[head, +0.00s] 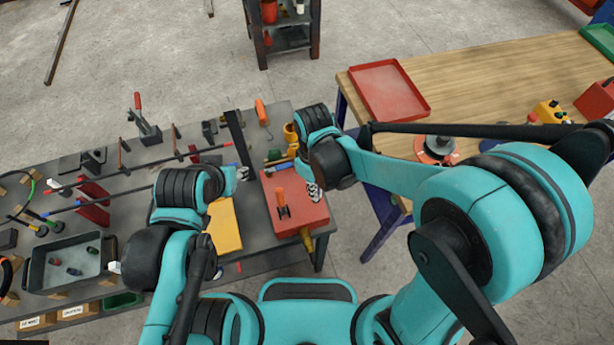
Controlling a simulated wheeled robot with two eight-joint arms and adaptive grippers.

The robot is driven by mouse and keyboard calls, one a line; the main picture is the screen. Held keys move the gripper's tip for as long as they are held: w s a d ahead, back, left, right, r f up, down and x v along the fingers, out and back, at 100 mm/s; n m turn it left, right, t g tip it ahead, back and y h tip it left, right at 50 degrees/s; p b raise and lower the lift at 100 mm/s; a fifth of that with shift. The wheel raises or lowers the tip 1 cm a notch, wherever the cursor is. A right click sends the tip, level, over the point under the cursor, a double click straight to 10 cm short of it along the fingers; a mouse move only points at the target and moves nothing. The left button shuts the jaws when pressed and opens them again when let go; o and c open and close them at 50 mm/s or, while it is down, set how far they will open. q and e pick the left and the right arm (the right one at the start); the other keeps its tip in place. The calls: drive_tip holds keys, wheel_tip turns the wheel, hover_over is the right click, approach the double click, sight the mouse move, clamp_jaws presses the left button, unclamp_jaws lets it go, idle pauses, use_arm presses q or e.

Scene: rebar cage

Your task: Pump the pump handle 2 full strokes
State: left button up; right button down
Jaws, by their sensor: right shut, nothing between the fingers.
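A tall dark bar (236,135) stands tilted at the back of the grey workbench and looks like a lever. A short orange-topped piece (281,197) stands on a red block (298,215) at the bench's right end. I cannot tell for certain which of these is the pump handle. My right gripper (314,191) is small in view, shut and empty, beside the red block's right edge. My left gripper (242,173) is near the foot of the dark bar, partly hidden by my wrist; its jaws are too small to read.
The grey bench (130,180) holds a red-handled lever clamp (142,118), long rods, a yellow block (224,224) and a grey tray (66,264). A wooden table (470,85) with a red tray (388,90) stands at right.

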drive_tip(key=shift+s+f, duration=0.1)
drive_tip(key=shift+f, duration=0.15)
drive_tip(key=shift+s+d+f+b, duration=0.1)
drive_tip(key=shift+s+f+b, duration=0.15)
drive_tip(key=shift+f+b, duration=0.45)
drive_tip(key=shift+s+f+b, duration=0.15)
drive_tip(key=shift+f+b, duration=0.45)
drive_tip(key=shift+f, duration=0.1)
drive_tip(key=shift+s+d+f+b, duration=0.1)
drive_tip(key=shift+s+f+b, duration=0.05)
drive_tip(key=shift+f+b, duration=0.5)
